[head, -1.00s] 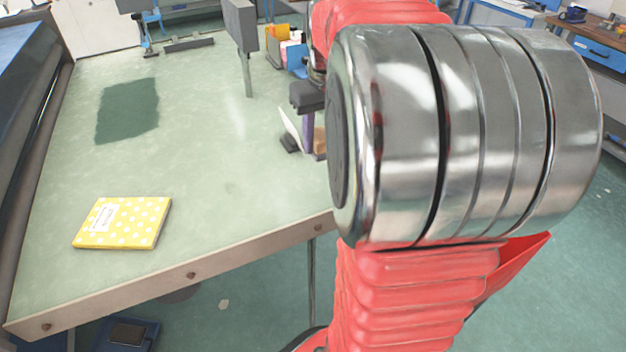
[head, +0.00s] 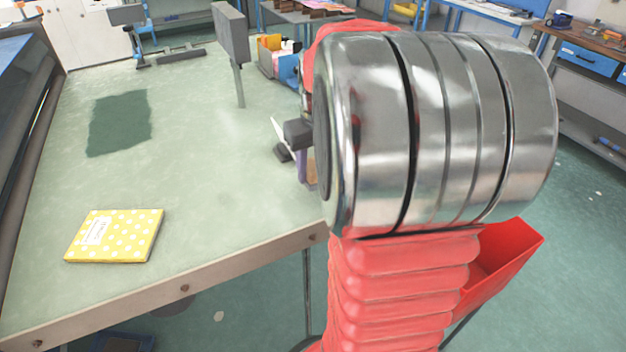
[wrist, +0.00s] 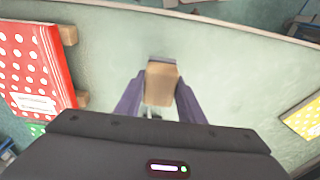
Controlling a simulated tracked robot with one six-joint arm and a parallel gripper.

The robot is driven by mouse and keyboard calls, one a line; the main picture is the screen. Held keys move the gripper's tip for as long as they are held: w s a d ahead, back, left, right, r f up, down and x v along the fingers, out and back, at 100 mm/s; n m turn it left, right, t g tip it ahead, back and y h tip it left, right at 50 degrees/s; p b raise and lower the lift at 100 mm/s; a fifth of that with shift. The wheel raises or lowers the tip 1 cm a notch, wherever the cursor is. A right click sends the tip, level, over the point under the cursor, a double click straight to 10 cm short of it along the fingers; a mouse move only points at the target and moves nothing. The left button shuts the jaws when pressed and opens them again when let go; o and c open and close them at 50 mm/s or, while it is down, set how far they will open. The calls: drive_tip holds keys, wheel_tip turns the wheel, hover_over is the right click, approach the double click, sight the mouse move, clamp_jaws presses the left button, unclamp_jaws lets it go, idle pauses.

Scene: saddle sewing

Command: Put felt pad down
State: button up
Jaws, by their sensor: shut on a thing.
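My gripper (wrist: 158,100) shows in the wrist view with its two purple fingers shut on a tan block, which I take to be the felt pad (wrist: 162,82). The pale green tabletop (wrist: 235,75) lies behind it; I cannot tell whether the pad touches it. In the head view my arm hides most of the gripper; a purple finger and part of the tan pad (head: 311,168) show at the arm's left edge, over the table's right side. A dark green rectangular patch (head: 120,122) lies flat on the table at the left.
A yellow dotted notebook (head: 115,235) lies near the table's front edge. A red dotted item (wrist: 32,62) with wooden pieces beside it is left of my gripper in the wrist view. A grey upright post (head: 231,45) stands at the back. The middle of the table is clear.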

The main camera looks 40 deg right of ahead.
sight(313, 180)
drive_tip(key=shift+f, duration=1.85)
drive_tip(key=shift+f, duration=0.1)
drive_tip(key=o, duration=1.3)
drive_tip(key=r, duration=0.4)
drive_tip(key=s+r, duration=0.1)
drive_tip(key=r, duration=0.7)
drive_tip(key=shift+s+a, duration=0.2)
drive_tip(key=shift+a, duration=0.15)
